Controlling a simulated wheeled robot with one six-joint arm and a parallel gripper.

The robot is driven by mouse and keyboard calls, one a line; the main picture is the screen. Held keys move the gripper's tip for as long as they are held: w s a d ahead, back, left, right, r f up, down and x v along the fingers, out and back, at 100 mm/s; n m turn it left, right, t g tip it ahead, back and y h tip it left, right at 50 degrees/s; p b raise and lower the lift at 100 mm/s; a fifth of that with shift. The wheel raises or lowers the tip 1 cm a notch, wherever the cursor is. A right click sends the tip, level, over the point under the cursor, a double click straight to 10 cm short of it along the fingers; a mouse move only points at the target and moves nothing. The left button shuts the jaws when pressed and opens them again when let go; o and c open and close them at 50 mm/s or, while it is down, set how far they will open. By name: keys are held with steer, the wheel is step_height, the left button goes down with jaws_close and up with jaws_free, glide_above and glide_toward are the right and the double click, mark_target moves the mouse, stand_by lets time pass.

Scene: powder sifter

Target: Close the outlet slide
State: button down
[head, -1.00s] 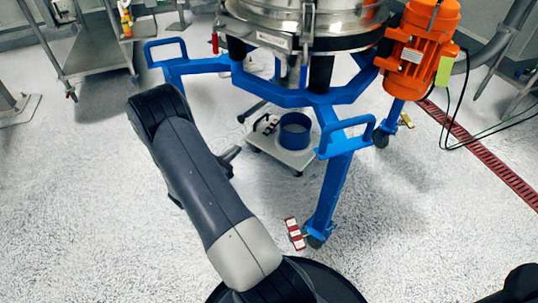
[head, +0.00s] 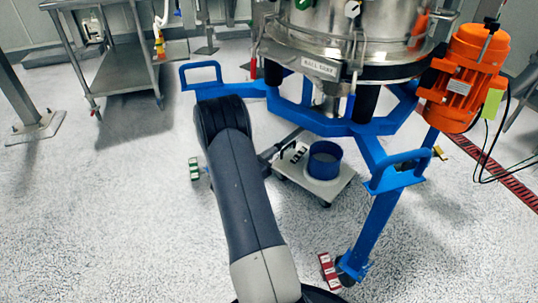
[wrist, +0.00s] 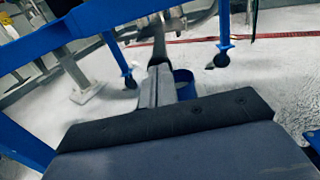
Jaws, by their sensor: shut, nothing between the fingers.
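The steel sifter (head: 345,45) stands on a blue frame (head: 310,118) in the upper right of the head view. A steel outlet part (head: 326,98) hangs under its drum, partly hidden by the frame. I cannot make out the outlet slide or its position. My gripper (head: 292,138) shows small beside my dark forearm, under the frame and just left of the blue bucket in the picture. In the wrist view my gripper (wrist: 158,72) points ahead with its fingers together and nothing held. Whether it touches anything is unclear.
The blue bucket (head: 325,165) stands on a low wheeled plate (head: 310,187) beneath the sifter. An orange motor (head: 467,80) is at the right, with cables hanging. Blue legs and a handle (head: 395,172) flank my arm. A steel trolley (head: 125,75) is at upper left. Left floor is open.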

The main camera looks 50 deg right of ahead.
mark_target(292, 136)
steer(key=d+b, duration=0.1)
steer(key=d, duration=0.6)
steer(key=d+b, duration=0.1)
steer(key=d, duration=0.3)
steer(key=shift+w+d+f+b, duration=0.1)
steer(key=shift+w+d+b, duration=0.2)
steer(key=shift+d+b, duration=0.05)
steer(key=shift+d+r, duration=0.1)
steer(key=shift+r, duration=0.15)
steer(key=shift+w+a, duration=0.1)
steer(key=shift+a, duration=0.15)
steer(key=s+a+p, duration=0.1)
steer(key=a+p, duration=0.1)
steer(key=a, duration=1.2)
steer(key=shift+f, duration=0.2)
steer(key=shift+d, duration=0.1)
